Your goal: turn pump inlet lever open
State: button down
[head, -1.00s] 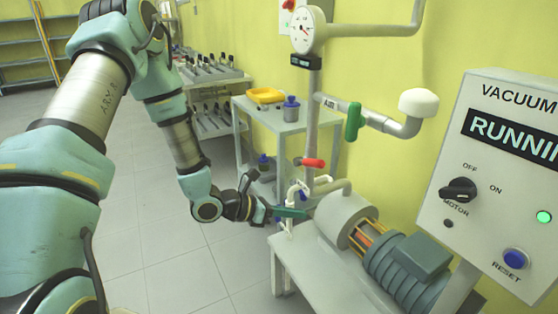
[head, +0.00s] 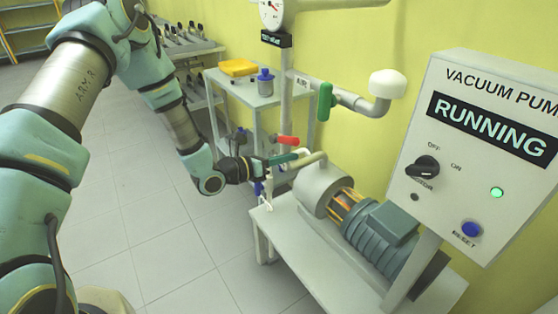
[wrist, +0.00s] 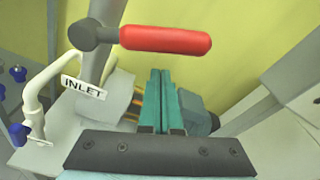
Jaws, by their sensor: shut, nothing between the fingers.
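The pump inlet lever is a red handle (head: 289,141) on a dark pivot at the vertical pipe. It lies about level, pointing right. In the wrist view the red handle (wrist: 165,39) crosses the top, with a white INLET label (wrist: 83,87) below its pivot. My gripper (head: 288,158) is shut and empty, just below the lever in the head view. In the wrist view its teal fingertips (wrist: 160,76) are together and sit a little below the handle in the picture. I see no clear contact with the handle.
The pump and its motor (head: 378,236) stand on a grey bench right of my gripper. A control box (head: 481,170) reads RUNNING, with its green light on. A green-handled valve (head: 325,101) is above. A small table (head: 228,80) stands behind. Open floor lies to the left.

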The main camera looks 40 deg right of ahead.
aim_at(284, 140)
jog(key=shift+w+a+r+p, duration=0.1)
jog(key=shift+w+r+p, duration=0.1)
jog(key=shift+r, duration=0.3)
jog(key=shift+w+a+r+p, duration=0.1)
jog(key=shift+w+r, duration=0.05)
jog(key=shift+r, duration=0.35)
jog(key=shift+w+r, duration=0.1)
jog(key=shift+r, duration=0.1)
